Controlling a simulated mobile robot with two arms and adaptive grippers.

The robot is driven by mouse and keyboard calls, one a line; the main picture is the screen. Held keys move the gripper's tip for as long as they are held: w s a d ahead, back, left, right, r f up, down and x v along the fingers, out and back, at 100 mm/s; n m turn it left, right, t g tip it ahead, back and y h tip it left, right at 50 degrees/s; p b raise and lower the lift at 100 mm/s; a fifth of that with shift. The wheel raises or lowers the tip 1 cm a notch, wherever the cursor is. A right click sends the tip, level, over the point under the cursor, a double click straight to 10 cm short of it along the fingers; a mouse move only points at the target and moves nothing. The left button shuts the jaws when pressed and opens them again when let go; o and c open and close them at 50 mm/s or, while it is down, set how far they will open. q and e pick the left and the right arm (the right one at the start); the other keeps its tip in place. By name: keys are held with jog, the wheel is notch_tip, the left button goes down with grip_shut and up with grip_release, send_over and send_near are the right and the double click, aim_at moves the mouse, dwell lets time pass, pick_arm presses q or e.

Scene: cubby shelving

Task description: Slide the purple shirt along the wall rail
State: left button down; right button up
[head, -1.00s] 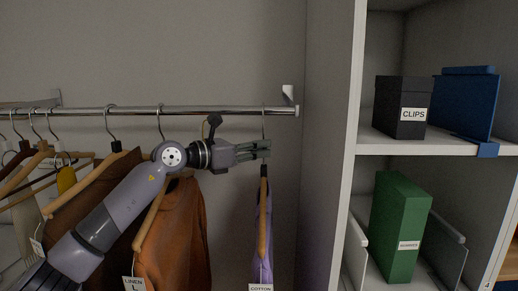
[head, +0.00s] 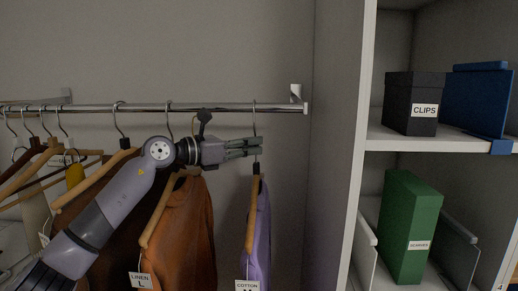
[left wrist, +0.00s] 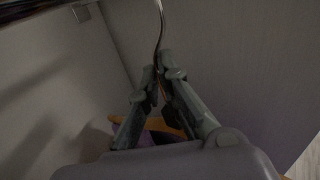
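The purple shirt (head: 264,225) hangs on a wooden hanger (head: 252,215) from the chrome wall rail (head: 215,108), left of the rail's right end. Its hook goes up over the rail, and a COTTON tag hangs below. My left gripper (head: 257,146) is at the hook just under the rail. In the left wrist view its fingers (left wrist: 160,82) close in on both sides of the hook (left wrist: 160,35), shut on it. The hanger's wood (left wrist: 160,125) and a bit of purple cloth show below, partly hidden by the fingers. My right gripper is not in view.
An orange-brown shirt (head: 186,235) with a LINEN tag hangs just left of the purple one, behind my forearm. Several more hangers crowd further left. The rail's end bracket (head: 297,95) and the cubby shelf's side panel (head: 340,150) stand to the right.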

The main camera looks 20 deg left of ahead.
pick_arm(q)
jog(key=s+a+b, duration=0.1)
jog(key=s+a, duration=0.1)
jog(key=a, duration=0.6)
jog(key=shift+s, duration=0.15)
dwell(0.4)
dwell(0.3)
jog(key=c, duration=1.7)
grip_release()
jog(key=v, duration=1.2)
